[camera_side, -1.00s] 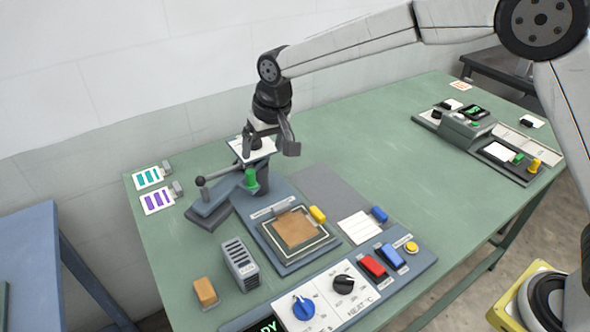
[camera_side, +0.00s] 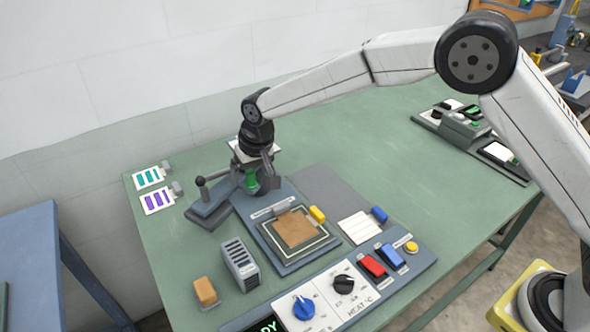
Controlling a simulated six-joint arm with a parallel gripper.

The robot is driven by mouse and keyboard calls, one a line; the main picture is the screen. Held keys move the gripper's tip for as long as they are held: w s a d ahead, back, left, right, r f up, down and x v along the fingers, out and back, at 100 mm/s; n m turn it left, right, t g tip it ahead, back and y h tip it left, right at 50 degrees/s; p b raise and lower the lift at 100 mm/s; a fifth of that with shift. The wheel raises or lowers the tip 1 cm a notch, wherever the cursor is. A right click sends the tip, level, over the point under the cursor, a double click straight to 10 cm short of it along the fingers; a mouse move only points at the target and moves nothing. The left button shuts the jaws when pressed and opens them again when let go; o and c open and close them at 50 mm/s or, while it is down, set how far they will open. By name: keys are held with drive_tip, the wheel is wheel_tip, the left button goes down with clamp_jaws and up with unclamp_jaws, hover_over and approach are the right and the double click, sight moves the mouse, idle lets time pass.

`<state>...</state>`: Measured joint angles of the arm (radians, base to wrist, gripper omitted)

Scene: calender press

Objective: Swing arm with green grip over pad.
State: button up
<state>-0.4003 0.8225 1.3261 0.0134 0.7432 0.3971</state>
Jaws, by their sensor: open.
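The press's swing arm (camera_side: 215,202) is grey-blue and lies to the left of the pad, with a dark ball-topped lever at its outer end. Its green grip (camera_side: 251,181) stands upright near the arm's inner end. My gripper (camera_side: 253,178) points down with its open fingers around or beside the green grip; I cannot tell whether they touch it. The fingers partly hide the grip and the post behind. The pad (camera_side: 299,229) is a tan square inside a white-lined frame, to the right and front of the grip, uncovered.
A yellow block (camera_side: 317,213) sits at the pad's corner. A slotted grey rack (camera_side: 240,264) and an orange-tan block (camera_side: 205,291) stand front left. A control panel (camera_side: 330,295) with knobs lies in front. The table's right middle is clear.

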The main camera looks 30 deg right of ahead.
drive_tip(key=shift+f, duration=0.3)
drive_tip(key=shift+d, duration=0.15)
drive_tip(key=shift+s+d, duration=0.25)
drive_tip(key=shift+d, duration=0.1)
drive_tip(key=shift+d, duration=0.1)
idle(0.4)
drive_tip(key=shift+s+d, duration=0.25)
drive_tip(key=shift+d, duration=0.25)
